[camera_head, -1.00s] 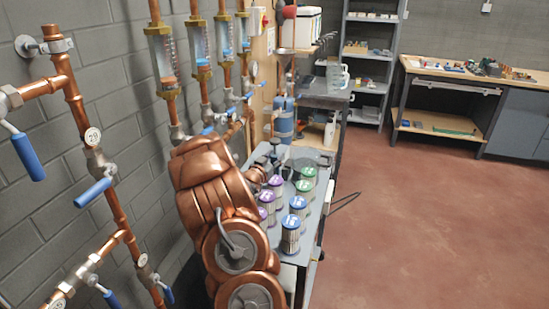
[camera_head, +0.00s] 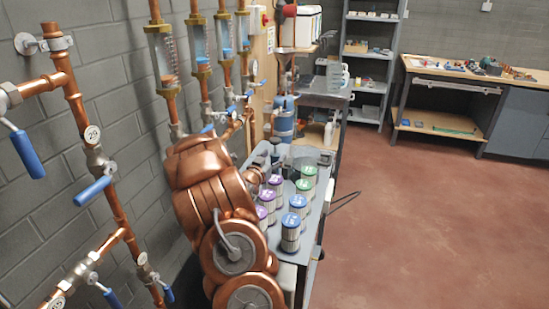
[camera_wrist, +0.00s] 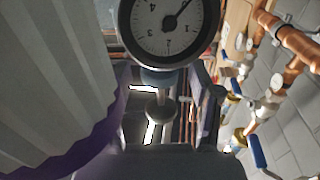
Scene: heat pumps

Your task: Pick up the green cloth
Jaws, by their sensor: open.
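I cannot make out a cloth for certain. A flat green thing (camera_head: 453,130) lies on the lower shelf of the far workbench, too small to tell whether it is cloth. My copper-coloured arm reaches over the grey cart in the head view. My gripper (camera_head: 270,158) is small and dark there, at the cart's far left beside the purple-topped canisters, partly hidden by my arm. It is open, with nothing seen in it. It is far from the green thing, which does not show in the wrist view.
Canisters with purple (camera_head: 267,198), green (camera_head: 308,174) and blue (camera_head: 290,232) tops stand on the cart (camera_head: 312,235). In the wrist view a canister (camera_wrist: 50,80) and a gauge (camera_wrist: 170,25) are very close. Copper pipes (camera_head: 115,205) line the left wall. The red floor (camera_head: 430,230) is clear.

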